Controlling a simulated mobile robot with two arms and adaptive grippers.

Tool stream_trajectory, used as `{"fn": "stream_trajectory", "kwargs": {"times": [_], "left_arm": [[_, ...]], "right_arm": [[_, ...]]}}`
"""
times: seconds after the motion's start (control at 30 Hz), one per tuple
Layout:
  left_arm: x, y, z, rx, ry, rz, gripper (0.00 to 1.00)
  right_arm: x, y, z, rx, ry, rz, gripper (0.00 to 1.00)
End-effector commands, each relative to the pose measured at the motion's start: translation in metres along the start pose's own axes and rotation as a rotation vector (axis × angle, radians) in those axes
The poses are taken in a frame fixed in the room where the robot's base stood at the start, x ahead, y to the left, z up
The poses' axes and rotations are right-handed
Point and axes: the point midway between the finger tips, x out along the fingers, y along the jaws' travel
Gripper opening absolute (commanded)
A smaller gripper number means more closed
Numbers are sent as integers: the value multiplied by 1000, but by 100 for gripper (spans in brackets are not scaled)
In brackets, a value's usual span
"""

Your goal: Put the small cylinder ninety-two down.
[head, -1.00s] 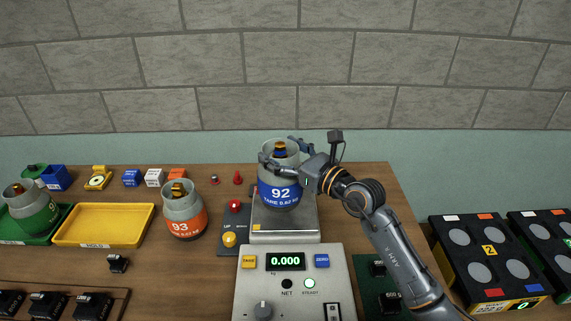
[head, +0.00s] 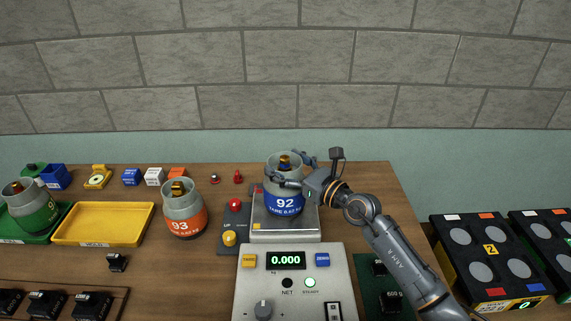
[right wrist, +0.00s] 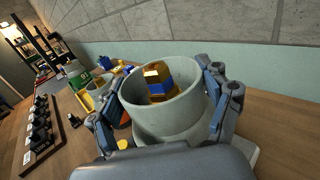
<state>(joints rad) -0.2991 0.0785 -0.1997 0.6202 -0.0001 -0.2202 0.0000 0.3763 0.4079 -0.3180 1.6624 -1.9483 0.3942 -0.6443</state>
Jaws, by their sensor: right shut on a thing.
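The small cylinder ninety-two (head: 284,203) is grey with a blue band marked 92 and a brass valve inside its collar. It is upright at the scale's steel pan (head: 285,236); whether its base touches the pan I cannot tell. My right gripper (head: 292,178) is shut on its upper collar from the right. In the right wrist view the collar (right wrist: 165,112) sits between the two fingers of the right gripper (right wrist: 163,105). The scale display (head: 286,260) reads 0.000 and the steady lamp is lit green. My left gripper is not in view.
Orange cylinder 93 (head: 184,212) stands left of the scale, beside a small panel with red and yellow knobs (head: 232,228). A yellow tray (head: 104,243) and a green cylinder (head: 32,207) are further left. Black crates (head: 487,258) stand at the right.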

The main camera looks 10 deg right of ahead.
Motion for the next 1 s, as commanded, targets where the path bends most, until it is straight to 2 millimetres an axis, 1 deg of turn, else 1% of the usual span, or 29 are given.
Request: {"fn": "stream_trajectory", "kwargs": {"times": [0.03,0.07,0.1,0.13,0.43,0.57,0.67,1.0], "left_arm": [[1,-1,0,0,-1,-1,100],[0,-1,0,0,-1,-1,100],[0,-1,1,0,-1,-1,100],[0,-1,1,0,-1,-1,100],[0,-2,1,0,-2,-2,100],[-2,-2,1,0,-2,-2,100],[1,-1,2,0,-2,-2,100],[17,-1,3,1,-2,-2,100]], "right_arm": [[0,0,-1,0,1,0,84],[0,0,-1,0,1,0,90],[0,0,-1,0,1,0,98],[0,0,-1,0,1,0,100],[0,0,-1,0,1,0,100],[-1,0,3,0,1,0,100],[-14,0,-1,1,2,0,100],[-85,0,-3,0,4,0,100]]}}
